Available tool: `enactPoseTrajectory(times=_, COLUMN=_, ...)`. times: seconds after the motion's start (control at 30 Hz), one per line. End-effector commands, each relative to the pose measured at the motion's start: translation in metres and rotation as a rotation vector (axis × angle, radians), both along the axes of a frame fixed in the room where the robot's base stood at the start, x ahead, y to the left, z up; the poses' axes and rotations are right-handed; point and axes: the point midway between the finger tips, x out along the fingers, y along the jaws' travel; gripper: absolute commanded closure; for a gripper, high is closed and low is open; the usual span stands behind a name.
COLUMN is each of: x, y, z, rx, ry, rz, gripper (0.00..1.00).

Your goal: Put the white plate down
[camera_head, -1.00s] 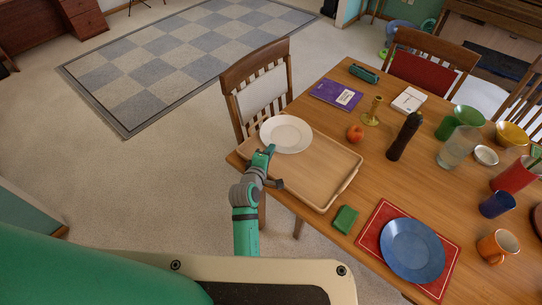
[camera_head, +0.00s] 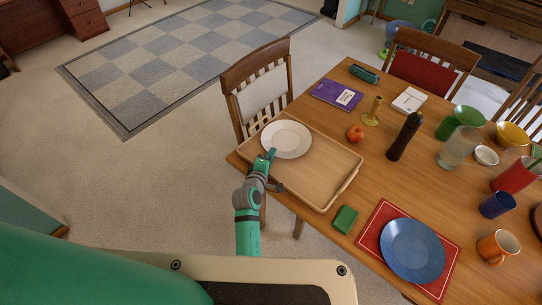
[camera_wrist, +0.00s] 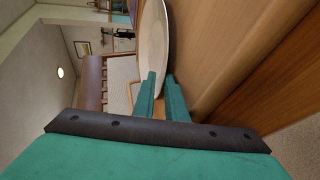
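The white plate (camera_head: 287,138) is over the left end of the wooden tray (camera_head: 318,181) in the head view. It looks level and very low over the tray; whether it touches cannot be told. My gripper (camera_head: 270,156) is at the plate's near rim. In the wrist view, the plate (camera_wrist: 154,38) shows nearly edge-on, with its rim running between the two green fingers of my gripper (camera_wrist: 161,78). The fingers are close together on the rim. The exact contact is small and partly hidden.
The tray's right half is bare. A chair (camera_head: 258,91) stands behind the tray.

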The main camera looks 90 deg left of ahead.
Motion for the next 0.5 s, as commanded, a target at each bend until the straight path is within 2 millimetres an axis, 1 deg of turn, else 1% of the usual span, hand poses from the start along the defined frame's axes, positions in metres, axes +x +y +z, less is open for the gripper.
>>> enactPoseTrajectory(times=0.13, x=-0.001, y=-0.005, z=0.001, rx=0.0, ry=0.0, rz=0.0, gripper=0.88)
enactPoseTrajectory(times=0.23, x=-0.004, y=-0.015, z=0.005, rx=0.0, ry=0.0, rz=0.0, gripper=0.88)
enactPoseTrajectory(times=0.37, x=-0.01, y=-0.037, z=0.012, rx=-0.001, ry=0.001, rz=0.0, gripper=0.88)
enactPoseTrajectory(times=0.5, x=-0.018, y=-0.062, z=0.022, rx=0.0, ry=0.001, rz=0.0, gripper=0.88)
